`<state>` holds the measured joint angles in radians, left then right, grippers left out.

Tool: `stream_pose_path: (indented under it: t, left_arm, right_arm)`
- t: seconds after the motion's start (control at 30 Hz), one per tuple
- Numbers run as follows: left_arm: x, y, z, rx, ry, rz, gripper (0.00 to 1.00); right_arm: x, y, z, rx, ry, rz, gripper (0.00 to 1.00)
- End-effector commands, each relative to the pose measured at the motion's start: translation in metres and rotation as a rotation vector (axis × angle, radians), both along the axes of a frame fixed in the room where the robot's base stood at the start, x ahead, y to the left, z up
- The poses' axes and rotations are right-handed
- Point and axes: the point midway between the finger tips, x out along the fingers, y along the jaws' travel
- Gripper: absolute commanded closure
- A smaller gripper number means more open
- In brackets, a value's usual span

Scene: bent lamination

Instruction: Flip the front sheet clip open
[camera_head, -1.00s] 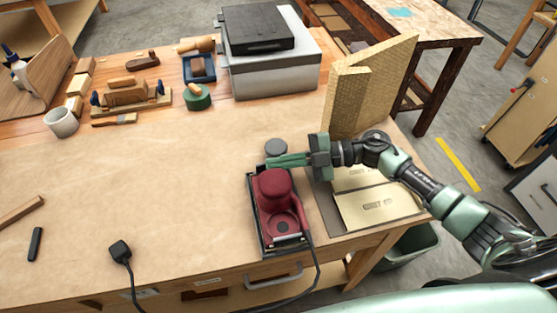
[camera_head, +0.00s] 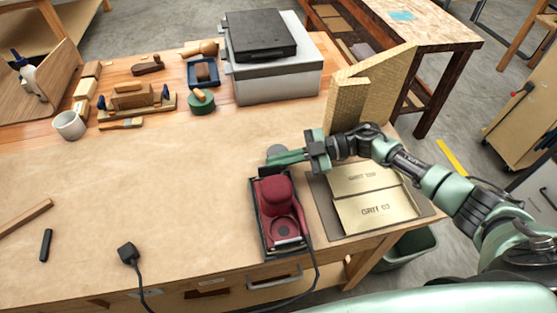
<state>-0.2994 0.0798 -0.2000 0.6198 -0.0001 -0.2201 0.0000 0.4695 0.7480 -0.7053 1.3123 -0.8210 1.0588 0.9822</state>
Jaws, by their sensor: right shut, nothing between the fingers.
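A dark red sander (camera_head: 277,198) with a black base lies on the paper-covered bench (camera_head: 170,190) near its front edge. Its front clip (camera_head: 290,241) seems to be the metal part at the end nearest me; I cannot tell its state. My right gripper (camera_head: 272,160) is shut and empty, with its green fingers pointing left at the far end of the sander. I cannot tell whether the fingers touch it. They partly cover a grey round knob or disc (camera_head: 277,150) behind the sander. My left gripper is not in view.
Grit sheets (camera_head: 375,212) lie on a dark mat right of the sander. Tan angled boards (camera_head: 365,90) stand behind them. A black cord (camera_head: 316,270) hangs over the front edge, and a plug (camera_head: 128,253) lies at front left. The bench's middle left is clear.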

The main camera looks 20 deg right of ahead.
Motion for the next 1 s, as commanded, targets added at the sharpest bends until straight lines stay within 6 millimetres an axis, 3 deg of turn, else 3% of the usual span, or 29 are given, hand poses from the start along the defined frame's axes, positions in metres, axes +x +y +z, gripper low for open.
stream_pose_path:
  t: [0.63,0.77,1.0]
  left_arm:
    - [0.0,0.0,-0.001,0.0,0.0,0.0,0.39]
    - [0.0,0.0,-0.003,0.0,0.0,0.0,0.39]
    - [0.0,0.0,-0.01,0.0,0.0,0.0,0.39]
  right_arm:
    - [0.001,-0.001,0.006,-0.001,-0.004,0.001,1.0]
    - [0.001,-0.001,0.025,-0.001,-0.007,0.002,1.0]
    - [0.001,-0.001,0.083,-0.003,-0.008,0.002,1.0]
